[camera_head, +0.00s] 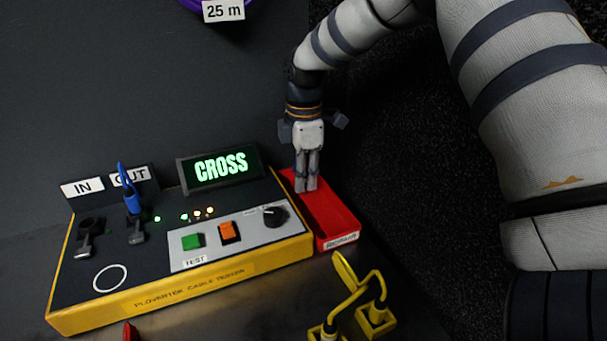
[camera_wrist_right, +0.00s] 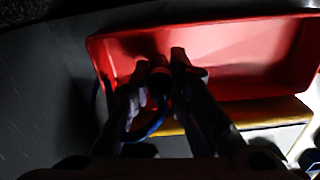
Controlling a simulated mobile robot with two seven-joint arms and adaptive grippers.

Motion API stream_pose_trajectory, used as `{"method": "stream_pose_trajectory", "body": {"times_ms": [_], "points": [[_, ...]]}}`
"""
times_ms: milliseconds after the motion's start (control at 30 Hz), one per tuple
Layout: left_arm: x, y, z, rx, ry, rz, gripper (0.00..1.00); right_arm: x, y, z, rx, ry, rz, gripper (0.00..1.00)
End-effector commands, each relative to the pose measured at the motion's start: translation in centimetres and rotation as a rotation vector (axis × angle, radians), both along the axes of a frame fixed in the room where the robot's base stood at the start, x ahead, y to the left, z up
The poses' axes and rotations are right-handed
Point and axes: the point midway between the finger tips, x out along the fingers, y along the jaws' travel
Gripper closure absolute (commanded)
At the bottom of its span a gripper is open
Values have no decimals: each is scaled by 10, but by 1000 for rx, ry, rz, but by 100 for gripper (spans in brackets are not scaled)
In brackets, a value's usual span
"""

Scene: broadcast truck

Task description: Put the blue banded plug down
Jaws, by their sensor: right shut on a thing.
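My right gripper (camera_head: 306,188) points down into the back end of the red tray (camera_head: 336,222), right of the cable tester. In the right wrist view its fingertips (camera_wrist_right: 165,62) are shut on a small dark plug (camera_wrist_right: 158,82), with a blue cable (camera_wrist_right: 153,127) curving from beside it. I take this for the blue banded plug; its band is not clear, and the fingers hide it in the head view. The red tray (camera_wrist_right: 225,45) lies beneath the fingertips; I cannot tell whether the plug touches its floor. My left gripper is not in view.
The yellow-edged tester (camera_head: 180,285) stands left of the tray, its screen (camera_head: 221,166) reading CROSS. Another blue plug (camera_head: 132,200) stands in its OUT socket; the IN side (camera_head: 88,228) looks empty. Yellow plugs (camera_head: 375,318) with a looped cable lie in front. The tray's front part is clear.

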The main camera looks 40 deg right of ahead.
Motion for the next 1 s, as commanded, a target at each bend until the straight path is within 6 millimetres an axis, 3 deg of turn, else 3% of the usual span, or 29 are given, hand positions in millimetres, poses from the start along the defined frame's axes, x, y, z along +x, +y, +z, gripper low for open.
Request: {"method": "stream_pose_trajectory", "body": {"times_ms": [33,67,133,467,800,1000], "points": [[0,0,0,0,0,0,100,0,0,-2,0,1,0,100],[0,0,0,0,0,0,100,0,0,-1,0,1,0,78],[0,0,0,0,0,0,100,0,0,-1,0,1,0,64],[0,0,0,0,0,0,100,0,0,3,0,-1,0,64],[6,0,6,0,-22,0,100,0,0,89,-2,-6,0,64],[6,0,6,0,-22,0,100,0,0,119,0,0,0,64]]}}
